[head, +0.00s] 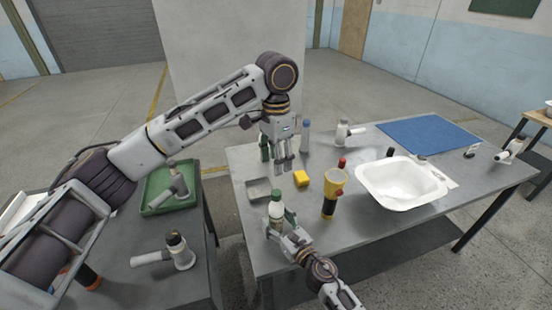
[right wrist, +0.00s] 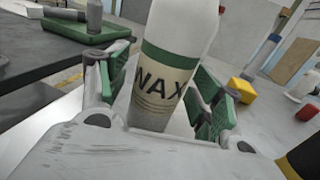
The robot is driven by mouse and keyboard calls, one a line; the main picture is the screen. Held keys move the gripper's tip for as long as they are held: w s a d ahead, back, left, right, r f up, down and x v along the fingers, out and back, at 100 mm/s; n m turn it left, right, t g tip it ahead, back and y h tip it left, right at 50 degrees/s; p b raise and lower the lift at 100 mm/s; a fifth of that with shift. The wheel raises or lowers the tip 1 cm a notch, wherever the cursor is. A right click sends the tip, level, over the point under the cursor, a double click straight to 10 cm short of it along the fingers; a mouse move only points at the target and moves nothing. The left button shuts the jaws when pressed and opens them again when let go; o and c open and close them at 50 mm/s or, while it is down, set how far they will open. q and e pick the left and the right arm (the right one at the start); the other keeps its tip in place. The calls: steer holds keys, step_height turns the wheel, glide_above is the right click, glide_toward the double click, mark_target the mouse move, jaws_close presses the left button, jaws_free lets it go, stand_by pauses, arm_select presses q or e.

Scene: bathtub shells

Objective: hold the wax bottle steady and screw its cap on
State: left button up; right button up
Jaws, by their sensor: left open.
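The wax bottle (head: 276,222) stands near the front left edge of the grey table. It has a white upper part, a green band and a tan label reading WAX (right wrist: 165,85) in the right wrist view, where its top is cut off. My right gripper (right wrist: 160,95) has its green-padded fingers on both sides of the bottle's body and appears closed on it. My left gripper (head: 281,163) is open, fingers down, above the table beyond the bottle.
A shallow grey tray (head: 259,189), a yellow block (head: 302,178) and a yellow-and-black container (head: 331,190) are close to the bottle. A white basin (head: 385,195) and a blue mat (head: 430,133) lie to the right. A side table at left holds a green tray (head: 152,208).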

stand_by(0.4)
steer(key=shift+v, duration=6)
steer(key=shift+s+f, duration=0.1)
steer(key=shift+s, duration=0.05)
